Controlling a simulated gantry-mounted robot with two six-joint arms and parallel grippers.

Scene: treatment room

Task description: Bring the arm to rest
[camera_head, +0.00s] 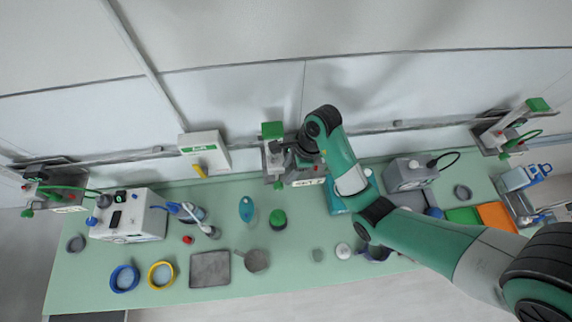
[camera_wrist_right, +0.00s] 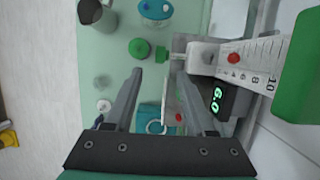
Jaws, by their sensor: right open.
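My right arm (camera_head: 345,165) comes in from the lower right in the head view and reaches across the table. My right gripper (camera_head: 298,160) is beside the wall-mounted unit with a green top (camera_head: 272,131), partly hidden by the wrist. In the right wrist view the two fingers of the right gripper (camera_wrist_right: 158,78) are apart, with nothing held between them. The wall unit's scale (camera_wrist_right: 250,62) and its green "6.0" readout (camera_wrist_right: 216,98) are close beside the right finger. My left gripper is in neither view.
The green table (camera_head: 318,285) carries a green-lidded jar (camera_head: 278,219), a grey tray (camera_head: 210,270), a metal jug (camera_head: 257,261) and a white machine (camera_head: 128,218). A grey box (camera_head: 408,174) and an orange tray (camera_head: 497,217) lie right of the arm.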

